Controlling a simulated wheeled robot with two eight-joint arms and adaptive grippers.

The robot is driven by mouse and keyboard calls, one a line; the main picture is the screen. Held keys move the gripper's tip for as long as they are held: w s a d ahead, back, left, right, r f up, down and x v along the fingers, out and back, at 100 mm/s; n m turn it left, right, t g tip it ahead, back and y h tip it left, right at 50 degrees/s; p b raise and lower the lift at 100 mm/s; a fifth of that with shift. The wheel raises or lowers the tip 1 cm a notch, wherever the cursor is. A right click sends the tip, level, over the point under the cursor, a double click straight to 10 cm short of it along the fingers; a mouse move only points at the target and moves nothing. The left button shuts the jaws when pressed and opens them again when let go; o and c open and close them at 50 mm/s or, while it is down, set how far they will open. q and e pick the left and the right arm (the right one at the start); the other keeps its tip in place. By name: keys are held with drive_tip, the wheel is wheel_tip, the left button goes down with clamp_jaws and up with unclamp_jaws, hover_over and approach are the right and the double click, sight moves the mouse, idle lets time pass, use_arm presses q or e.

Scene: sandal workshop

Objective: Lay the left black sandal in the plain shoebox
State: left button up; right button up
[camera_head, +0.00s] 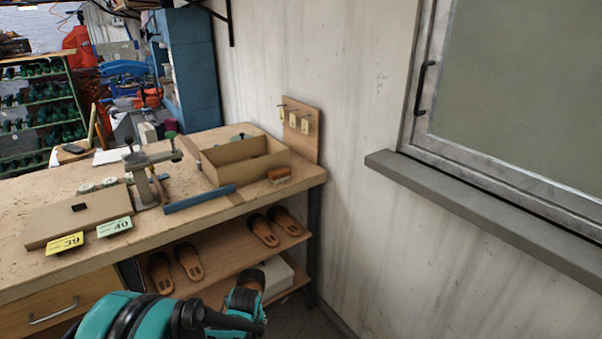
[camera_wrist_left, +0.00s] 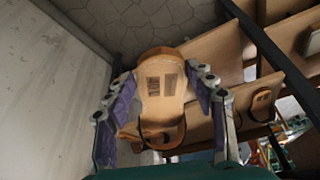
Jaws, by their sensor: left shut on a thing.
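My left gripper (camera_head: 246,297) is low in front of the shelf under the bench, at the bottom of the head view. It is shut on a sandal with a dark strap (camera_head: 252,278). In the left wrist view the sandal (camera_wrist_left: 162,82) sits between the purple-padded fingers, its tan footbed with a printed label facing the camera. An open brown box (camera_head: 215,177) stands on the bench near its right end; most of its inside is hidden. I cannot tell for sure that it is the plain shoebox. My right gripper is not in view.
Sandals (camera_head: 189,260) stand on the shelf, with another pair (camera_head: 263,230) to the right. A pale box (camera_head: 279,279) sits lower. The window sill (camera_head: 480,215) juts out right.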

use_arm(q)
drive_tip(key=s+a+r+m+h, duration=0.1)
drive_tip(key=s+a+r+m, duration=0.1)
drive_tip(key=s, duration=0.6)
drive_tip(key=shift+a+r+m, duration=0.15)
drive_tip(key=shift+r+m, duration=0.45)
